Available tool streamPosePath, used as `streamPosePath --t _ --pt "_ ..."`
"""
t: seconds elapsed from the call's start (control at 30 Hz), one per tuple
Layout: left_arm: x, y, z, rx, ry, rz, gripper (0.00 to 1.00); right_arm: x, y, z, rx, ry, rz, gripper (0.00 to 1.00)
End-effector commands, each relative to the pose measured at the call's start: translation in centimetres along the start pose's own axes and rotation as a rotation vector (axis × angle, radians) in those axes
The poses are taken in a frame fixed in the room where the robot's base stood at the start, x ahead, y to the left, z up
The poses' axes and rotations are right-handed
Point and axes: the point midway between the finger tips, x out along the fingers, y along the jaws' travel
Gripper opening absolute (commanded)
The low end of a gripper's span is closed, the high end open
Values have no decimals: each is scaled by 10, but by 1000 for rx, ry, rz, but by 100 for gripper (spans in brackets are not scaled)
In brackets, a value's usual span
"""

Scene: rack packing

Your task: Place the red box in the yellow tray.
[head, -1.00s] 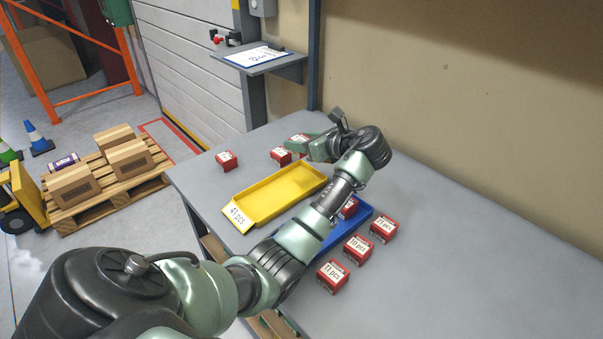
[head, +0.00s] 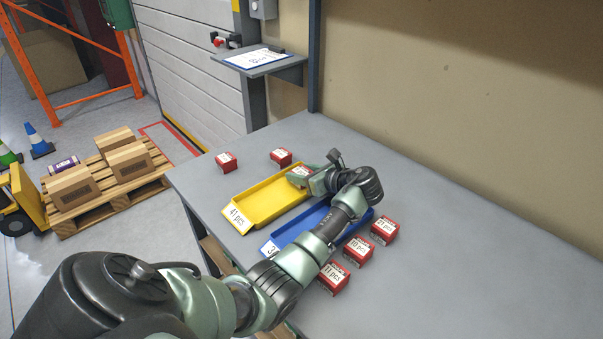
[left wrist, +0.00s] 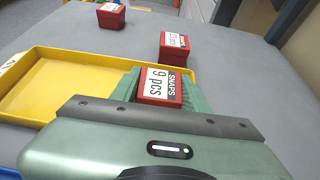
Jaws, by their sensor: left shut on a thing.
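The yellow tray (head: 262,203) lies on the table and looks empty; it also shows in the left wrist view (left wrist: 50,82). My left gripper (head: 303,179) is shut on a red box (head: 300,171). In the left wrist view the box (left wrist: 162,84), labelled "SNAPS 9 pcs", sits between the two green fingers. The gripper and box are at the tray's far right end. I cannot tell whether the box is over the tray or just past its rim. My right gripper is not in view.
Two other red boxes (head: 227,162) (head: 281,157) stand behind the yellow tray. A blue tray (head: 290,232) lies beside it, partly under my left arm. Several red boxes (head: 385,231) stand in a row right of the blue tray. The table's right side is clear.

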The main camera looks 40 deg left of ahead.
Motion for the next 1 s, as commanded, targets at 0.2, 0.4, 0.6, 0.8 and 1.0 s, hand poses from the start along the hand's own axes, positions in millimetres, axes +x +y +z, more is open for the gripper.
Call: streamPosePath --t 0.2,0.4,0.6,0.8,1.0 --pt "1 0 -2 1 0 0 54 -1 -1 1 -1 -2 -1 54" --pt "1 0 -2 1 0 0 54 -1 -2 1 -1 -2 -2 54" --pt "-13 -1 0 0 1 -3 54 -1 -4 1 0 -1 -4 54" --pt "-54 -1 1 0 2 -4 54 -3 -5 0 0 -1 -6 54" --pt "-95 -1 0 -1 2 -2 54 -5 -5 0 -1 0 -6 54"
